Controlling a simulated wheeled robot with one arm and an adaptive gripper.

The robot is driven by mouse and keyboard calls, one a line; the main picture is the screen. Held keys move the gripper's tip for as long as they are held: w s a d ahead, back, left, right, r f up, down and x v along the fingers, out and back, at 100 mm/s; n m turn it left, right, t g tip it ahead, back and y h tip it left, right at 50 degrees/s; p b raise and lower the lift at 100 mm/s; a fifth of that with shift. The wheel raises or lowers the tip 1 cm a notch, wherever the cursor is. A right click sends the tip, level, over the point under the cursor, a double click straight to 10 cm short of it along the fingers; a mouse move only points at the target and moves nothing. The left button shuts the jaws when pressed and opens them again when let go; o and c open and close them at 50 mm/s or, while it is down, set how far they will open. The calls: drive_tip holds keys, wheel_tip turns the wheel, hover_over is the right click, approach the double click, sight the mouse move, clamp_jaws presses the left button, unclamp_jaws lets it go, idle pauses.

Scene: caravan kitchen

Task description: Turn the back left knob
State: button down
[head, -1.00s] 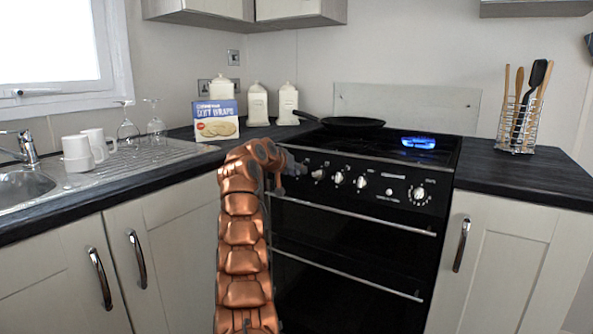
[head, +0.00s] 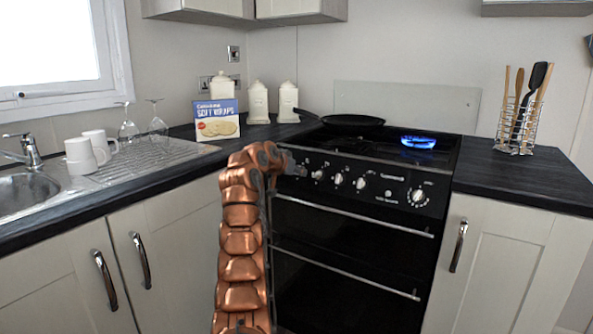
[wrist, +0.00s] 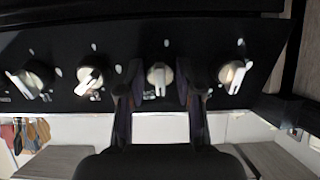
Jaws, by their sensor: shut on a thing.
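The black cooker (head: 352,245) has a row of white-and-silver knobs on its front panel. In the wrist view, which appears upside down, my gripper (wrist: 158,92) has its two dark fingers on either side of one knob (wrist: 160,76), shut on it. This knob's pointer stands about vertical in that view. Another knob (wrist: 235,76) is to its right, and two more, a near one (wrist: 90,80) and a far one (wrist: 34,80), are to its left. In the head view my gripper (head: 299,170) is at the panel's left end and hides part of the row.
A black pan (head: 352,121) sits at the back left of the hob. A blue flame (head: 418,142) burns toward the right. An oven handle (head: 355,217) runs below the knobs. A utensil rack (head: 518,135) stands on the right worktop, a wraps box (head: 216,120) on the left.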

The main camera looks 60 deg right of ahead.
drive_tip(key=shift+f, duration=0.1)
drive_tip(key=c, duration=0.8)
unclamp_jaws()
drive_tip(key=shift+d, duration=0.1)
drive_tip(key=v, duration=1.2)
drive_tip(key=shift+s, duration=0.1)
